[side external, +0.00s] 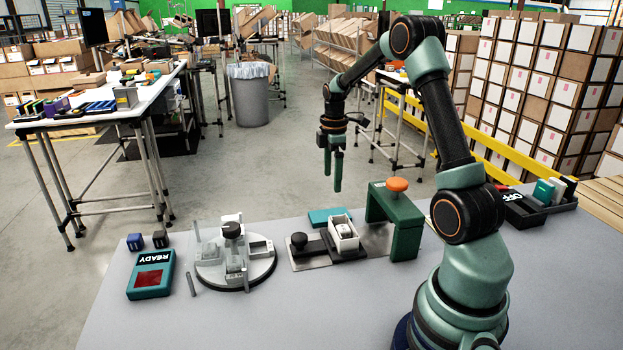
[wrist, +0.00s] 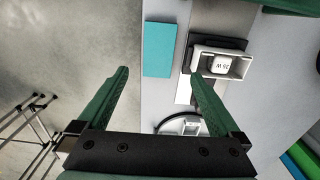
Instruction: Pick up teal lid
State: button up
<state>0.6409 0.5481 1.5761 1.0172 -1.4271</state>
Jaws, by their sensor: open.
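The teal lid (side external: 330,216) is a flat teal rectangle lying near the table's far edge, behind a small white open box. In the wrist view the lid (wrist: 159,50) lies ahead, close to the table edge and left of the white box (wrist: 222,63). My gripper (side external: 335,186) is open and empty, pointing down, well above the table's far edge. In the wrist view its fingers (wrist: 158,73) are spread wide, and the lid shows between and beyond the fingertips, apart from them. Nothing hides the lid's top in the wrist view.
The white box (side external: 343,235) holds a pale labelled block and stands beside a black knob. A green press (side external: 406,240) with an orange button stands right of the lid. A round grey fixture (side external: 221,264) and a READY box (side external: 152,278) are to the left.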

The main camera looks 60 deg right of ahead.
aim_at(330, 210)
jog(key=f, duration=1.1)
jog(key=shift+w+f, duration=0.2)
jog(key=shift+f, duration=0.15)
jog(key=c, duration=0.9)
